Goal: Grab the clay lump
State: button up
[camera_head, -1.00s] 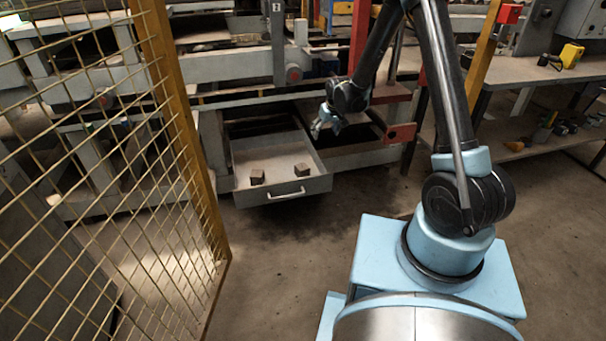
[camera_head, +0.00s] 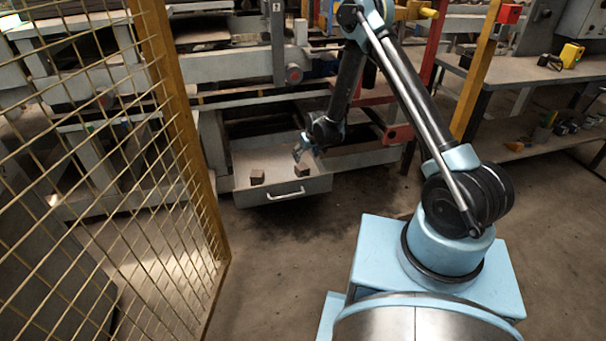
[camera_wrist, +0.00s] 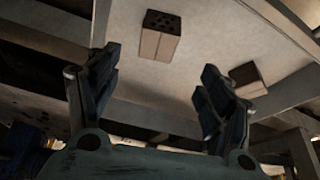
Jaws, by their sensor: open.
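Two small brown blocks lie apart in an open grey drawer (camera_head: 240,160): a left block (camera_head: 257,177) and a right block (camera_head: 302,170) in the head view. I cannot tell which one is the clay lump. In the wrist view, one block with a dark holed face (camera_wrist: 160,36) lies beyond the gap between my fingers, and another block with a dark face (camera_wrist: 247,78) lies to the right, partly behind the right finger. My gripper (camera_head: 299,153) is open and empty above the drawer, close to the right block. Its spread fingers show in the wrist view (camera_wrist: 158,68).
A yellow mesh fence (camera_head: 190,150) stands left of the drawer. Grey machine frames (camera_head: 230,65) rise behind the drawer. A workbench (camera_head: 530,80) with tools stands at the right. The floor in front of the drawer is clear.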

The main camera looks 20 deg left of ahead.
aim_at(303, 167)
jog(key=x, duration=0.7)
jog(key=shift+d+x, duration=0.15)
jog(key=shift+x, duration=1.15)
jog(key=shift+d+x, duration=0.15)
jog(key=shift+x, duration=1.1)
jog(key=shift+f, duration=0.1)
jog(key=c, duration=1.3)
